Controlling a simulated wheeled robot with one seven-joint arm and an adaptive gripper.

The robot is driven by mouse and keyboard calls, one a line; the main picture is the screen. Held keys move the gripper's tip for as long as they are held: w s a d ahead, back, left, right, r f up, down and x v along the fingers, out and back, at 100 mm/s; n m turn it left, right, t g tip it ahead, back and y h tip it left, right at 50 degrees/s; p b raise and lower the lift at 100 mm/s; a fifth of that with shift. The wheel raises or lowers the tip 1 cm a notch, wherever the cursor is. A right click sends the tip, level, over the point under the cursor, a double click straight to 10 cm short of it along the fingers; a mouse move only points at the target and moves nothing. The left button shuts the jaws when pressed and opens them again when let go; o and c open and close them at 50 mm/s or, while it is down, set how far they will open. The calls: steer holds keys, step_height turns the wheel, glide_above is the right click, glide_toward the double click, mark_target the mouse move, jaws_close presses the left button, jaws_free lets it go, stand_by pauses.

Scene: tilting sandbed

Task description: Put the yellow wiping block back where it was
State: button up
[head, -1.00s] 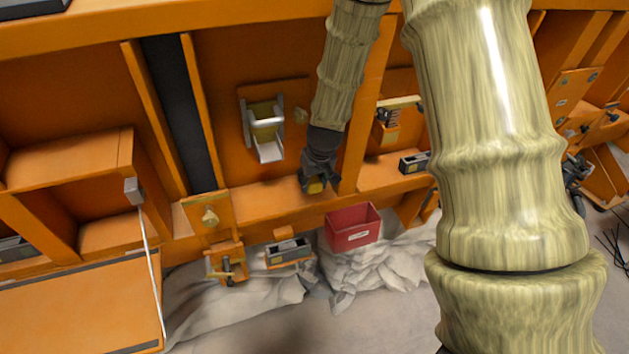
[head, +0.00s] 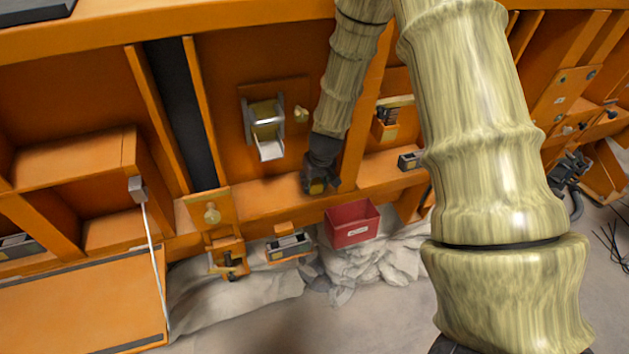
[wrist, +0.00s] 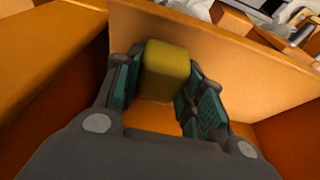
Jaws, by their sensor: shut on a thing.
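The yellow wiping block (wrist: 166,70) sits between the two green-padded fingers of my gripper (wrist: 163,84) in the wrist view. My gripper is shut on it, and the block's rounded top faces the camera. In the head view my gripper (head: 320,182) is low against the orange structure, just above the orange ledge.
A red bin (head: 352,226) stands below and right of my gripper. A silver roller-like fixture (head: 266,125) is on the panel to the left. A small grey-and-orange box (head: 288,247) lies below left. An orange wall (wrist: 225,55) rises close beyond the block in the wrist view.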

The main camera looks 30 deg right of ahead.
steer(key=shift+f, duration=0.15)
steer(key=o, duration=1)
steer(key=shift+r, duration=0.2)
steer(key=shift+b+v, duration=1)
steer(key=shift+v, duration=4.95)
steer(key=shift+d, duration=0.15)
